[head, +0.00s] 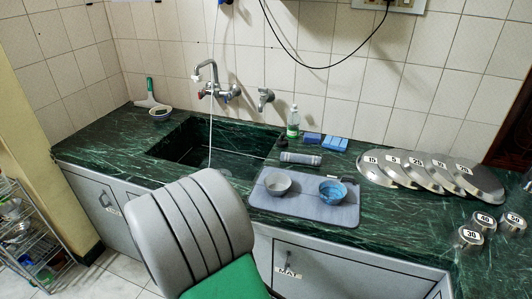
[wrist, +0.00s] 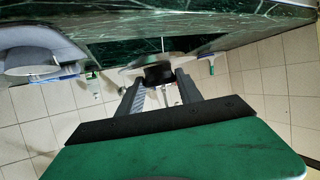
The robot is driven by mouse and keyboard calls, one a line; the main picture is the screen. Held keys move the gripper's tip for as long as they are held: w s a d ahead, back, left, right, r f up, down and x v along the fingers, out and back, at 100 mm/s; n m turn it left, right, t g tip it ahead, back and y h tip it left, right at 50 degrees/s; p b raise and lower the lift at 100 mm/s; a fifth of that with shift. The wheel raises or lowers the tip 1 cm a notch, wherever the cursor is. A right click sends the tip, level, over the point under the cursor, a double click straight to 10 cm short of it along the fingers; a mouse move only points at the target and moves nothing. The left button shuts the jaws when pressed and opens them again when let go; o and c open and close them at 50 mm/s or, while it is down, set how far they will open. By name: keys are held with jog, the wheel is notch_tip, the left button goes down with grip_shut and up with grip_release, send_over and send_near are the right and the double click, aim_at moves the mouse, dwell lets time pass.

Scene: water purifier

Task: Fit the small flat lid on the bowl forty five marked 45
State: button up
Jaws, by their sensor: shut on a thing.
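In the wrist view, my gripper (wrist: 160,78) is shut on a dark knob-like part below a pale, thin, flat piece that looks like a lid (wrist: 132,72). No number shows on it. In the head view, a grey bowl (head: 277,184) and a blue bowl (head: 332,192) stand apart on a grey mat (head: 303,217). I cannot read a 45 on either. One bowl (wrist: 30,68) also shows in the wrist view at left. My arm hides the gripper and the held piece in the head view.
Several metal lids (head: 475,180) with number labels overlap at the back right. Small numbered steel pieces (head: 470,236) stand at the right front. A sink (head: 195,143) with a tap (head: 207,78) is at left. A bottle (head: 293,122) and blue sponges (head: 335,144) stand behind the mat.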

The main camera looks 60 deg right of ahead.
jog(key=s+d+r+m+g+h+p, duration=0.1)
jog(key=s+d+r+m+g+p, duration=0.1)
jog(key=s+d, duration=0.7)
jog(key=m+g+h+p, duration=0.1)
jog(key=m+g, duration=0.2)
send_over(276, 178)
jog(key=s+a, duration=0.3)
jog(key=a, duration=0.2)
jog(key=shift+w+f+b, duration=0.2)
jog(key=shift+f+b, duration=1.35)
jog(key=shift+f, duration=1.35)
jog(key=shift+f+b, duration=0.9)
jog(key=shift+b, duration=0.05)
jog(key=o, duration=1.5)
jog(key=v, duration=0.7)
jog(key=shift+a+r+b, duration=0.15)
jog(key=shift+a+b, duration=0.2)
jog(key=shift+a, duration=0.05)
